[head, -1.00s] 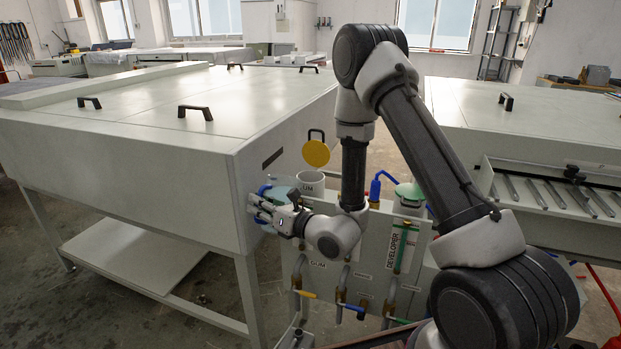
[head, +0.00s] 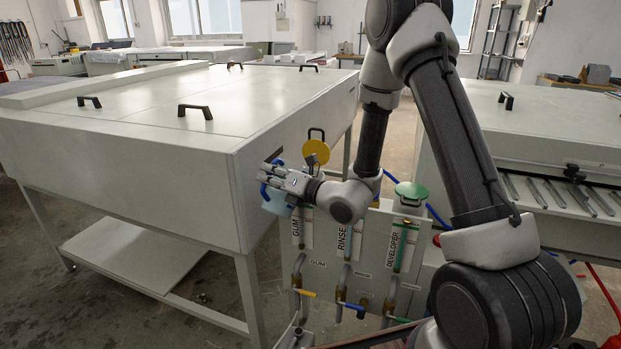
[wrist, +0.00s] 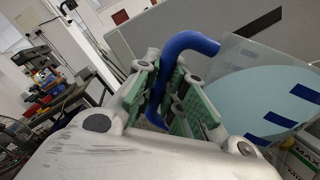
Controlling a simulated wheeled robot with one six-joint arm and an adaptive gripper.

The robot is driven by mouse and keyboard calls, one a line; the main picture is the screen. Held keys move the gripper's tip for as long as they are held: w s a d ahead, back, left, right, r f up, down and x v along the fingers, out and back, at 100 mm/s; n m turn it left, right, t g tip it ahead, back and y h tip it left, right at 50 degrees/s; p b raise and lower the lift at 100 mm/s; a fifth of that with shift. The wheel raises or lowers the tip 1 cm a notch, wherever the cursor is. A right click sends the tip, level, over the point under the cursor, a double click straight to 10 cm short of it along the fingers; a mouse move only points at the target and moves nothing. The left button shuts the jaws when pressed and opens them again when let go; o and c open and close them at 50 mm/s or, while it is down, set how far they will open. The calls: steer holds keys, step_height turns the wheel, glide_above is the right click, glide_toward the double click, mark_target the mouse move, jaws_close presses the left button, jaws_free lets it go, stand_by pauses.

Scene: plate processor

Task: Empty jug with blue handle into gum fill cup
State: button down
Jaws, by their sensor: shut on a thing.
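The jug (head: 277,204) is a pale blue see-through vessel with a blue handle, held against the near right corner of the big grey machine in the head view. The jug also shows large at right in the wrist view (wrist: 250,85), with dark blue marks and pale blue contents. My gripper (head: 268,178) is shut on its blue handle (wrist: 188,43); the green-padded fingers lie on either side of it. The yellow gum lid (head: 316,152) stands raised just behind my wrist. The gum fill cup is hidden behind my gripper and wrist.
The grey machine (head: 190,165) fills the left side. A panel with GUM, RINSE and DEVELOPER gauges (head: 345,240) and coloured valves is below my wrist. The green developer lid (head: 411,190) is to the right. A second machine (head: 545,140) stands at right.

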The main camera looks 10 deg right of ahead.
mark_target(273, 161)
steer(key=shift+w+d+r+m+p, duration=0.3)
steer(key=shift+r+m, duration=0.15)
steer(key=shift+r, duration=0.15)
steer(key=shift+w+d+r+m+p, duration=0.15)
steer(key=shift+r+m+p, duration=0.2)
steer(key=shift+r, duration=0.2)
steer(key=shift+w+d+r+m+p, duration=0.25)
steer(key=shift+r+m, duration=0.25)
steer(key=shift+r, duration=0.1)
stand_by(0.4)
